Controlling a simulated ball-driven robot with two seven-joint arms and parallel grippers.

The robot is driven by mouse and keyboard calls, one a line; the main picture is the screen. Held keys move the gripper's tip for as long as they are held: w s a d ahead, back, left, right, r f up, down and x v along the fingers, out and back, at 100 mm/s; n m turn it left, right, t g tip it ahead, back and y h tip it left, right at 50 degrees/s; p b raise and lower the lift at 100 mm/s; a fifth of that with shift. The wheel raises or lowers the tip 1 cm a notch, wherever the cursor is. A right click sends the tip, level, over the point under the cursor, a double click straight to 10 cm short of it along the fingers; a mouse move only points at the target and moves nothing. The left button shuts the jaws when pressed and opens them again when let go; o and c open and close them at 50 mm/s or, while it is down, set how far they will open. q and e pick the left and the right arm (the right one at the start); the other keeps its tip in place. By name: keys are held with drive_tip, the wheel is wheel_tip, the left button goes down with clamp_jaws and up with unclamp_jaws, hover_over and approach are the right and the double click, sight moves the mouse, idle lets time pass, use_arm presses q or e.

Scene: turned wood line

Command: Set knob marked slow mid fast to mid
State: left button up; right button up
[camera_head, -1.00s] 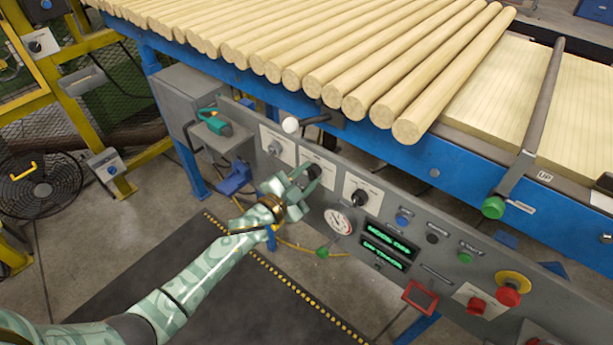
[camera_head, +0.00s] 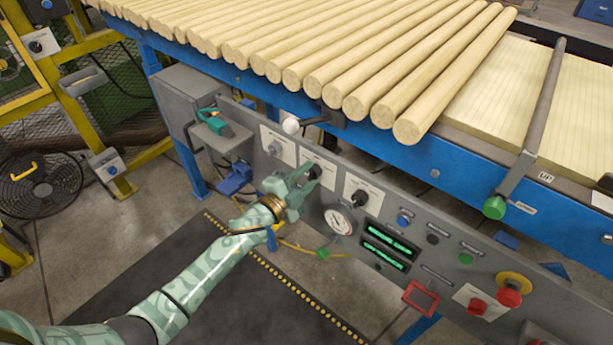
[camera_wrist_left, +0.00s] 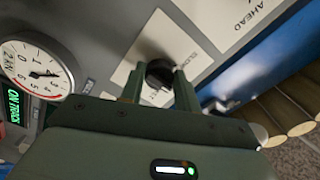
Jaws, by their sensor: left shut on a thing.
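A black knob (camera_head: 314,172) sits on a white label plate on the grey sloping panel, the middle of three such plates. My left gripper (camera_head: 301,181) reaches it from the front. In the left wrist view the dark knob (camera_wrist_left: 159,74) lies between the two finger ends of my left gripper (camera_wrist_left: 158,82), which is shut on it. Lettering on its plate (camera_wrist_left: 183,58) is partly readable, seemingly "SLOW". The fingers hide part of the plate, and I cannot tell which mark the knob points to. My right gripper is not in view.
A grey knob (camera_head: 275,148) is on the left plate and another black knob (camera_head: 360,199) on the right plate. A round gauge (camera_head: 338,220), green displays (camera_head: 390,242) and a red mushroom button (camera_head: 508,293) lie further right. Wooden rods (camera_head: 372,95) lie above the panel.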

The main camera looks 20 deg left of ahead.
use_arm(q)
drive_tip(key=shift+f, duration=0.1)
drive_tip(key=o, duration=1)
drive_tip(key=p+v, duration=0.3)
drive_tip(key=v, duration=1.3)
drive_tip(key=shift+s+p, duration=0.2)
drive_tip(key=shift+p, duration=0.2)
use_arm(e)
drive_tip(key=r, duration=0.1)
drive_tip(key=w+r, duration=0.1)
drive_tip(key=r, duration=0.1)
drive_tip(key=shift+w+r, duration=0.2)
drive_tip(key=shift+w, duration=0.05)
